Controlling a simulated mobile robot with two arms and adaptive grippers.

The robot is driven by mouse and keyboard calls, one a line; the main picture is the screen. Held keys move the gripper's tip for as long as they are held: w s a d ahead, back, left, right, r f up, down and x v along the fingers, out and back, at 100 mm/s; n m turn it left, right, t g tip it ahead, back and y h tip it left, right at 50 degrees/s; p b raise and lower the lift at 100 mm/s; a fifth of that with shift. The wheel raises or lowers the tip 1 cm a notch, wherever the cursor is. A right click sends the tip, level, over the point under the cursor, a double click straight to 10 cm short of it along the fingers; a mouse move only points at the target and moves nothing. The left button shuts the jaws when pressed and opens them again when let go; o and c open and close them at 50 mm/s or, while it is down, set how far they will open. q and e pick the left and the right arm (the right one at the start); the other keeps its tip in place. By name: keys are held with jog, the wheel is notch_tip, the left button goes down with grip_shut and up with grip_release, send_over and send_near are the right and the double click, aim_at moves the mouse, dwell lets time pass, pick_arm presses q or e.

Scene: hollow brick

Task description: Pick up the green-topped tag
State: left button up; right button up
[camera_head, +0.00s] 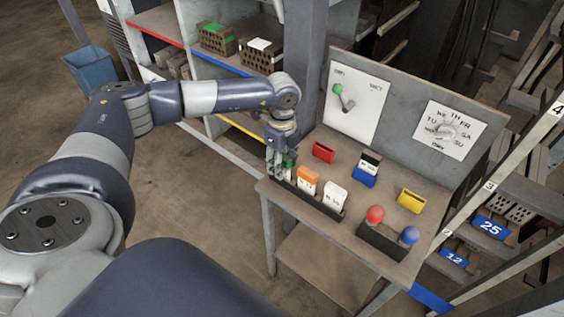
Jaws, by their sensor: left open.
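The green-topped tag (291,161) stands at the left end of a dark rack (318,203) on the table's front edge. It is partly hidden by my left gripper. An orange-topped tag (307,176) and a white tag (334,192) stand to its right in the same rack. My left gripper (280,170) points down at the green-topped tag with its fingers open. I cannot tell whether the fingers touch the tag. My right gripper is not in view.
A red holder (323,152), a blue holder (363,179) with a black-and-white tag, and a yellow holder (411,200) stand on the table (345,165). A red ball (375,214) and a blue ball (410,235) sit at the front right. An upright panel (400,98) closes the back.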

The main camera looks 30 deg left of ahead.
pick_arm(q)
jog(key=shift+f, duration=0.35)
grip_shut()
jog(key=shift+r, duration=0.15)
